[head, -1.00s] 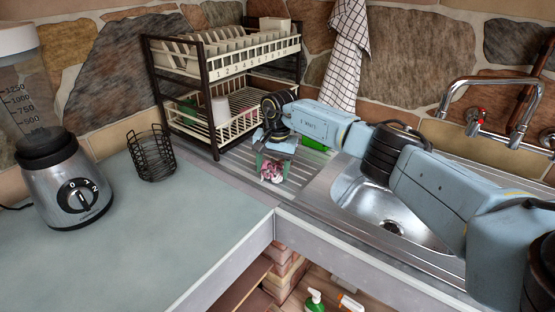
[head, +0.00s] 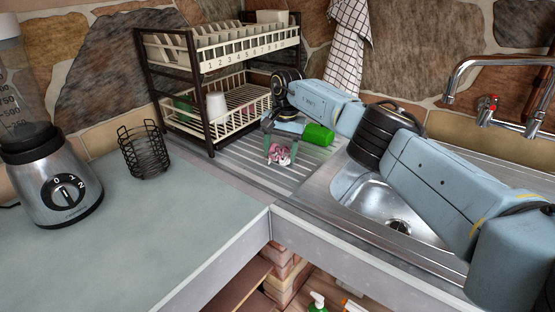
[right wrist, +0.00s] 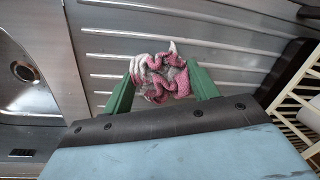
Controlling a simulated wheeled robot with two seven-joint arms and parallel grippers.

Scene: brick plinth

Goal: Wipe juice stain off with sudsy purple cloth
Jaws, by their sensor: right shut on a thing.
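The cloth (head: 279,154) is a crumpled purple-pink bundle with whitish patches that look like suds. My right gripper (head: 281,149) is shut on it over the ribbed metal drainboard (head: 237,167). In the right wrist view the cloth (right wrist: 160,77) is bunched between the two green fingers of the gripper (right wrist: 161,80). Whether the cloth touches the drainboard I cannot tell. No juice stain can be made out in either view. My left gripper is not in view.
A green cylinder (head: 318,134) lies on the drainboard just right of my gripper. A two-tier dish rack (head: 208,103) stands behind to the left. The sink basin (head: 372,203) is at right. A wire basket (head: 144,150) and blender (head: 50,185) stand on the left counter.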

